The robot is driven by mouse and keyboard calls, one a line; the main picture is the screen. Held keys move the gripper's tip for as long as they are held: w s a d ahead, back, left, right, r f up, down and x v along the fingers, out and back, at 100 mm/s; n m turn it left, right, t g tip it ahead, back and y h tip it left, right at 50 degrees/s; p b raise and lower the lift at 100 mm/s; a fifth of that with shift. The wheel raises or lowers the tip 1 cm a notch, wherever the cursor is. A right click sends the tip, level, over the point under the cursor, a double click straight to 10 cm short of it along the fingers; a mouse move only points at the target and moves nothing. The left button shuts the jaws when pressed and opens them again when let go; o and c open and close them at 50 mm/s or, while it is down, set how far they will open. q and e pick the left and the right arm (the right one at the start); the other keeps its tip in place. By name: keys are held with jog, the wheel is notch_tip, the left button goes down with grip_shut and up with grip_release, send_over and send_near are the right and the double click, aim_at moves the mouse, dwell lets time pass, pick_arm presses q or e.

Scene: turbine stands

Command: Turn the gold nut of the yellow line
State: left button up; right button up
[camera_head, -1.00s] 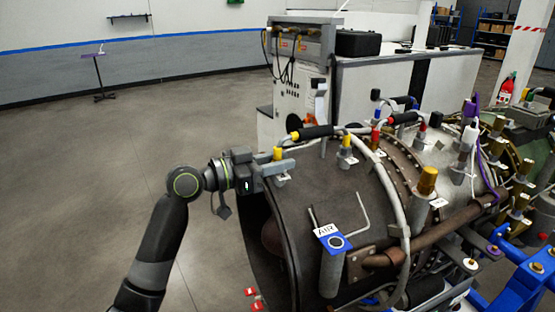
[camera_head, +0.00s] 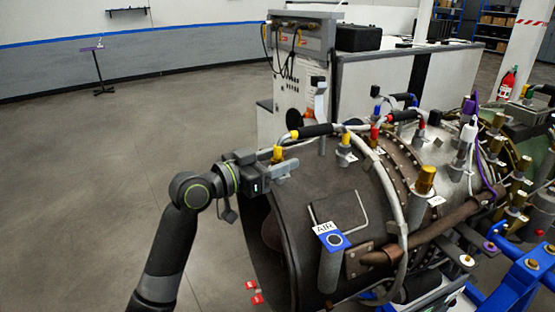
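The yellow line (camera_head: 318,130) is a hose with a black sleeve and yellow ends, arching over the top of the dark turbine casing (camera_head: 310,188). Its left end runs down to a yellow-gold fitting (camera_head: 278,153) at the casing's left edge. Its right end meets another yellow-topped fitting (camera_head: 344,147). My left gripper (camera_head: 281,168) is at the left fitting, with a grey finger across its lower part. That finger hides the fitting's base. The gap between the fingers cannot be made out, nor whether they grip the fitting. My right gripper is out of view.
A blue AIR label (camera_head: 334,240) sits on a grey port at the front of the casing. Red and blue capped lines and a large gold cylinder (camera_head: 425,180) stand to the right. A control cabinet (camera_head: 292,90) stands behind.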

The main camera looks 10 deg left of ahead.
pick_arm(q)
jog(key=b+v, duration=0.4)
jog(key=v, duration=1.3)
jog(key=shift+s+b, duration=0.15)
jog(key=shift+b, duration=0.2)
jog(key=shift+a, duration=0.15)
dwell(0.4)
